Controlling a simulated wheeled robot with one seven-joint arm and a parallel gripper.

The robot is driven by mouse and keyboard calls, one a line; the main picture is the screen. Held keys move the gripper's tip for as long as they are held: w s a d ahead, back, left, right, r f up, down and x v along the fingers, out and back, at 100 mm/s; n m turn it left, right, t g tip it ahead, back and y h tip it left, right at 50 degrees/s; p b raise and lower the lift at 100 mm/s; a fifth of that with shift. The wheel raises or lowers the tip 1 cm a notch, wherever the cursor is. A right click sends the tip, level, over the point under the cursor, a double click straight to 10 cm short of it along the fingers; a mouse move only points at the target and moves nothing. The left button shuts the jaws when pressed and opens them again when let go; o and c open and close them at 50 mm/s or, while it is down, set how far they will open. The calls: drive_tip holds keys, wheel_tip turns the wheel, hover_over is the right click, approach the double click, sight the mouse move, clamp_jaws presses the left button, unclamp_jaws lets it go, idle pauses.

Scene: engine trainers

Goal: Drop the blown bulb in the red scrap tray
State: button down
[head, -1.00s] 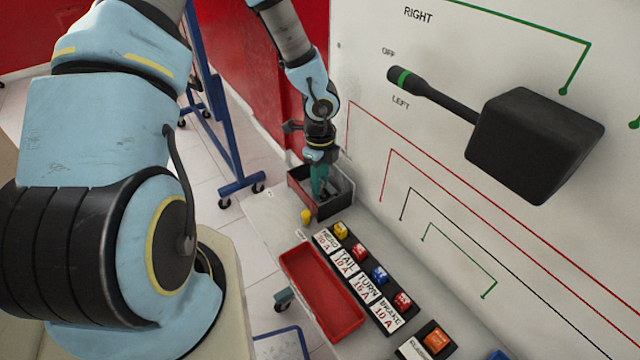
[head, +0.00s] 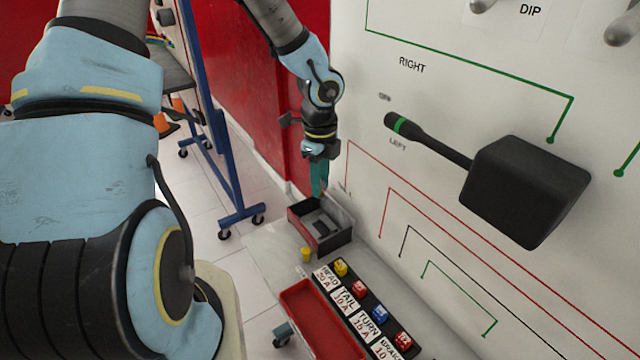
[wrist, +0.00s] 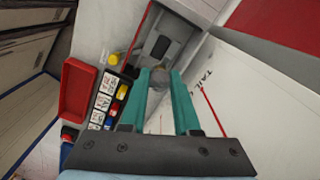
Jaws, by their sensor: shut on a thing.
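My gripper (head: 318,192) is above the dark box with a red front (head: 324,228). In the wrist view its teal fingers (wrist: 160,82) are shut on a small grey round bulb (wrist: 160,77); whether it is blown cannot be told. The head view does not show the bulb clearly. The red tray (head: 322,328) is nearer on the bench, in front of the box and beside the fuse row. It looks empty, and it also shows at left in the wrist view (wrist: 79,88).
A fuse block (head: 375,312) with labelled cards and coloured fuses lies right of the red tray. A small yellow piece (head: 306,254) stands between box and tray. The white panel (head: 440,180) with a protruding black lever (head: 525,190) rises along the right.

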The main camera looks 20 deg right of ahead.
drive_tip(key=shift+r+p, duration=2.05)
drive_tip(key=shift+r, duration=0.2)
drive_tip(key=shift+f, duration=0.1)
